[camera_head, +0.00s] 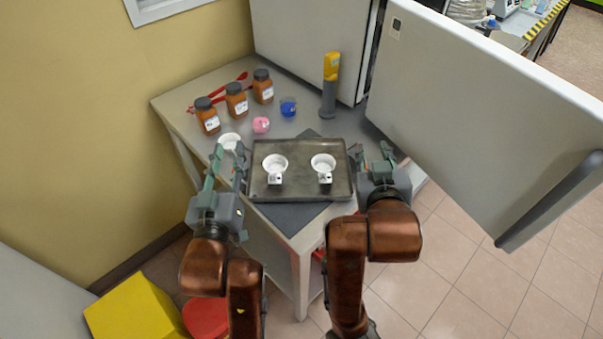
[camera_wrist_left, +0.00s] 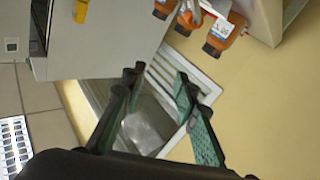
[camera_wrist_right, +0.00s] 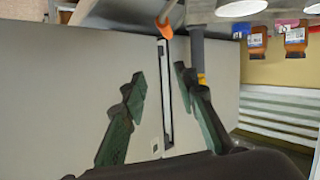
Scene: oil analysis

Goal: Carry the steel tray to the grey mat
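The steel tray (camera_head: 300,191) is a dark, shallow rectangle near the front of the table. Two small white cups, left (camera_head: 275,163) and right (camera_head: 323,162), stand upright in it. The tray lies over the grey mat (camera_head: 287,215), whose darker corners show in front of and behind it; the rest is hidden. My left gripper (camera_head: 228,160) is open beside the tray's left edge, and its fingers look empty in the left wrist view (camera_wrist_left: 158,88). My right gripper (camera_head: 372,152) is open beside the right edge, also empty in the right wrist view (camera_wrist_right: 157,85).
A white dish (camera_head: 229,141) stands close to my left fingertips. Orange bottles (camera_head: 237,104), a pink item (camera_head: 261,125), a blue cup (camera_head: 288,107) and a yellow-topped grey stand (camera_head: 329,85) are behind the tray. A large open door (camera_head: 480,110) bounds the right side.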

